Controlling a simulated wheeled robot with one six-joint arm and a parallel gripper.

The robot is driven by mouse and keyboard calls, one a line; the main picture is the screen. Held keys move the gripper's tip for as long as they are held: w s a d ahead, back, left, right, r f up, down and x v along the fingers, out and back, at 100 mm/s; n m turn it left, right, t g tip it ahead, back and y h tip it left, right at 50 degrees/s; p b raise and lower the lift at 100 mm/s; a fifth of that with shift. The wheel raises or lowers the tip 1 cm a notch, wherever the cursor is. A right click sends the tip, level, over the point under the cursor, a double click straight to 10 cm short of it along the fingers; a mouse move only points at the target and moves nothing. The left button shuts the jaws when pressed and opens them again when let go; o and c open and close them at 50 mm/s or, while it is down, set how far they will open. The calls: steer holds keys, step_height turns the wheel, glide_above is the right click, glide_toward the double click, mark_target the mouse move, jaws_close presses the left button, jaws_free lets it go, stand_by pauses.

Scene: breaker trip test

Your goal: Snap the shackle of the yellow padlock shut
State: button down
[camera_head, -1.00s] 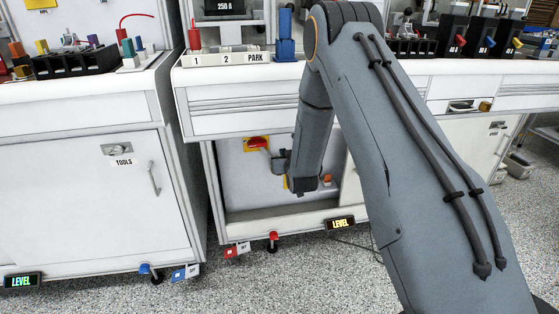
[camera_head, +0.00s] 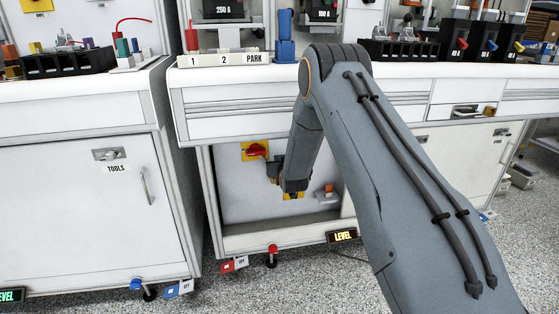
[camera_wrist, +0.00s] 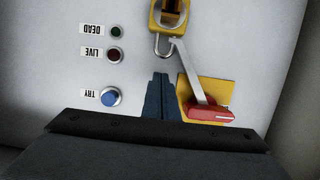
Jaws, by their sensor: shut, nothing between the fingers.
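The yellow padlock (camera_wrist: 168,13) is at the top edge of the wrist view, cut off by the frame. Its grey U-shaped shackle (camera_wrist: 163,52) shows beside a grey metal strip that runs to the red switch handle (camera_wrist: 212,114). I cannot tell whether the shackle's ends are seated. My gripper (camera_wrist: 161,78) is shut and empty, its fingertips just below the shackle in that view and apart from the padlock body.
The red handle sits on a yellow plate (camera_wrist: 187,88). A blue button (camera_wrist: 110,97), a dark red lamp (camera_wrist: 115,54) and a green lamp (camera_wrist: 117,32) are on the same panel. The panel is inside an open cabinet bay with a raised bottom sill (camera_head: 280,238).

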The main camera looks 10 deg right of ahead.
steer(key=shift+f, duration=0.85)
